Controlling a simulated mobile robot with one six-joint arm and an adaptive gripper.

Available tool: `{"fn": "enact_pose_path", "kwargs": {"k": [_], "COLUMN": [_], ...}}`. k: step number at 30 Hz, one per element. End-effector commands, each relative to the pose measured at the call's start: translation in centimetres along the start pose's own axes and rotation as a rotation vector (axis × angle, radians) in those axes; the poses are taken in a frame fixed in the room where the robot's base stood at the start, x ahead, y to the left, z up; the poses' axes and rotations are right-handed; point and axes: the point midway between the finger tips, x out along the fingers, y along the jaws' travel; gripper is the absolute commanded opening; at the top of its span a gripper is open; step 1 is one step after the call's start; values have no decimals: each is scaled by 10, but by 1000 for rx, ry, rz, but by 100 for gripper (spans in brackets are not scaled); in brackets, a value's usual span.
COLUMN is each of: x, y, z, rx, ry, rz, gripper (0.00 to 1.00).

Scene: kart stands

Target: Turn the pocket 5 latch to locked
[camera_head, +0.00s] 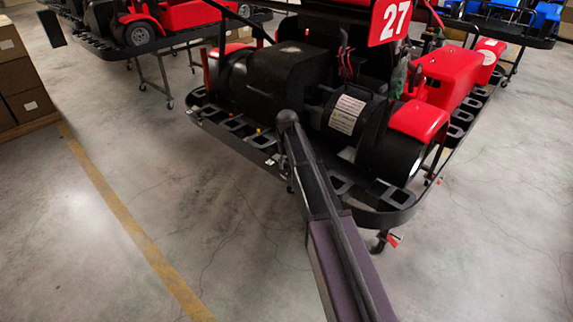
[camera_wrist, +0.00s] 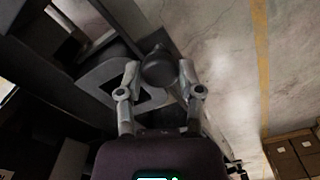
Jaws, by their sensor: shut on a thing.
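In the wrist view my gripper (camera_wrist: 159,72) has its two fingers on either side of a dark rounded knob (camera_wrist: 158,68), shut on it. The knob is at the edge of the black kart stand (camera_wrist: 100,75), beside one of its square pockets. I cannot read a pocket number or tell the latch's setting. In the head view the stand (camera_head: 228,138) carries a red and black kart (camera_head: 425,118) marked 27. My arm crosses the stand's near edge there, and the fingers and the held knob cannot be made out.
Grey concrete floor (camera_head: 130,210) with a yellow line (camera_head: 130,222) lies open to the left of the stand. Cardboard boxes (camera_head: 22,85) stand at the far left. Another kart stand (camera_head: 150,46) is behind left, and a blue kart (camera_head: 515,12) is at the back right.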

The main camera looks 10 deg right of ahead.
Motion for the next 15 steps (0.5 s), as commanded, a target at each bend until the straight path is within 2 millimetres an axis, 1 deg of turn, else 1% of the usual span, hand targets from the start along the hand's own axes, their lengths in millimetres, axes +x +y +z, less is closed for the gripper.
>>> {"fn": "enact_pose_path", "kwargs": {"k": [1, 6, 15], "x": [0, 0, 0], "y": [0, -1, -1], "z": [4, 4, 4], "rx": [40, 162, 278], "ry": [-8, -8, -8], "rz": [-1, 0, 0], "gripper": [0, 0, 0]}}
